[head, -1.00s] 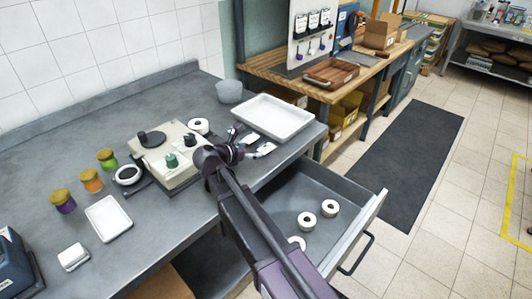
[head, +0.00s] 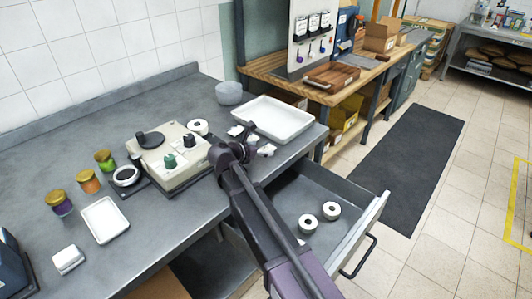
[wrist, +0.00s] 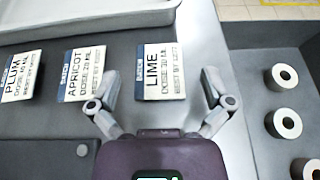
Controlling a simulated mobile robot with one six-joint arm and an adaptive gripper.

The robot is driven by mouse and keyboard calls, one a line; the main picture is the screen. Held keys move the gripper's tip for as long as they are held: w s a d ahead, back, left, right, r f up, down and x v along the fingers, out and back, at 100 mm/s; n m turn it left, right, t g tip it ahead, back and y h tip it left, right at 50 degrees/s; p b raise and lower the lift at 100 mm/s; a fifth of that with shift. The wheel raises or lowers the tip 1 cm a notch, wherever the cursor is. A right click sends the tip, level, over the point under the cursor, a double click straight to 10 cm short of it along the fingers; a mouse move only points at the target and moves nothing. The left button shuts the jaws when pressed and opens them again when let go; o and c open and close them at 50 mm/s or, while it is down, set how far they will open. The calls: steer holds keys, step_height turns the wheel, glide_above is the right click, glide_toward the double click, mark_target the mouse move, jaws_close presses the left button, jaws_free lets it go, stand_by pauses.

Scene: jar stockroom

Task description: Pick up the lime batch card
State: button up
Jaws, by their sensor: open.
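The lime batch card (wrist: 163,72) is white with a blue strip on its left side and the word LIME. It lies on the grey counter between the two spread fingers of my gripper (wrist: 159,79) in the wrist view. My gripper is open and empty, with a finger apart from the card on each side. The apricot card (wrist: 85,74) and the plum card (wrist: 18,77) lie to its left. In the head view my gripper (head: 238,140) is over the counter, and my arm partly hides the small white cards there.
A white tray (head: 252,121) stands just beyond the cards. An open drawer (head: 362,222) with white rolls (head: 331,210) is to the right. A beige device (head: 172,175), jars (head: 59,202) and a smaller white tray (head: 105,238) are on the left counter.

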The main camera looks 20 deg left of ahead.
mark_target(269, 147)
steer(key=shift+b+x, duration=0.5)
steer(key=shift+x, duration=1.2)
steer(key=shift+c, duration=0.2)
steer(key=c, duration=1.1)
steer(key=shift+o, duration=0.2)
steer(key=shift+r, duration=0.2)
step_height(269, 147, up, 4)
steer(key=p, duration=0.4)
steer(key=shift+f, duration=0.2)
steer(key=s+d+r+p, duration=0.1)
steer(key=s+d, duration=0.3)
steer(key=s, duration=1.1)
steer(key=shift+s+d, duration=0.2)
steer(key=shift+r, duration=0.15)
